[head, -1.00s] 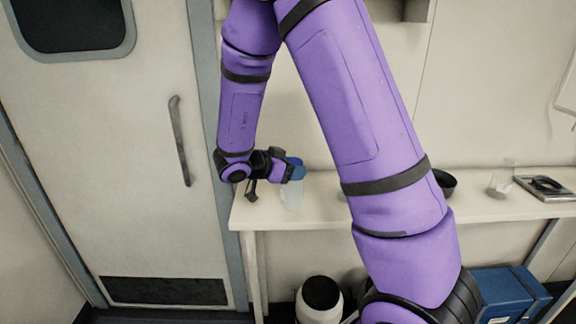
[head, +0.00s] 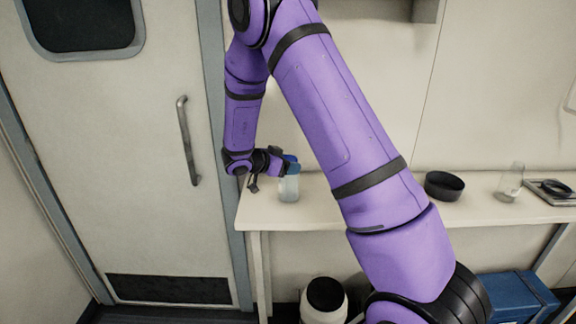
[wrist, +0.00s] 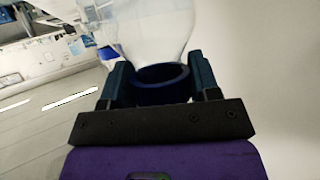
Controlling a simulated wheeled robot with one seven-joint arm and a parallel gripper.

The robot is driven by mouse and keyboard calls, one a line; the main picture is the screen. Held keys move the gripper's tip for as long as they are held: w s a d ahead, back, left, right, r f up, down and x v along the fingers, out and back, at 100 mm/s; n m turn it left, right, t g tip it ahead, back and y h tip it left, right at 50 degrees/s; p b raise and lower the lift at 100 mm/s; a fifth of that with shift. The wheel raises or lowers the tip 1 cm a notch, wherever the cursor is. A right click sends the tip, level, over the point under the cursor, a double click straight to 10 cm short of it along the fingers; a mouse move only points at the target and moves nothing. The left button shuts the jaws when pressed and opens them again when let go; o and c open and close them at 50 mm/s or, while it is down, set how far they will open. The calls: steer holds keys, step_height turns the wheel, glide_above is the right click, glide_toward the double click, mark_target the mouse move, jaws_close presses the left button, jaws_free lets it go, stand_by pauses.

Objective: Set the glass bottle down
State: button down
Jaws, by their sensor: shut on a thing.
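The glass bottle (head: 289,189) is clear with a blue collar at its neck. In the head view it is upright over the left end of the white bench (head: 318,213); I cannot tell whether its base touches the top. My gripper (head: 288,166) is shut on the bottle near the blue collar, coming in from the left. In the wrist view the two dark blue fingers of my gripper (wrist: 162,84) stand on either side of the blue collar, with the clear glass bottle (wrist: 155,38) beyond. The bottle's base is out of sight there.
A black bowl (head: 444,187), an empty clear glass (head: 510,181) and a dark item on a tray (head: 552,190) stand further right on the bench. My arm covers the middle. A white bin (head: 324,300) and a blue box (head: 515,298) are below.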

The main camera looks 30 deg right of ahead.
steer(key=shift+f, duration=0.15)
steer(key=shift+c, duration=1.7)
jaws_free()
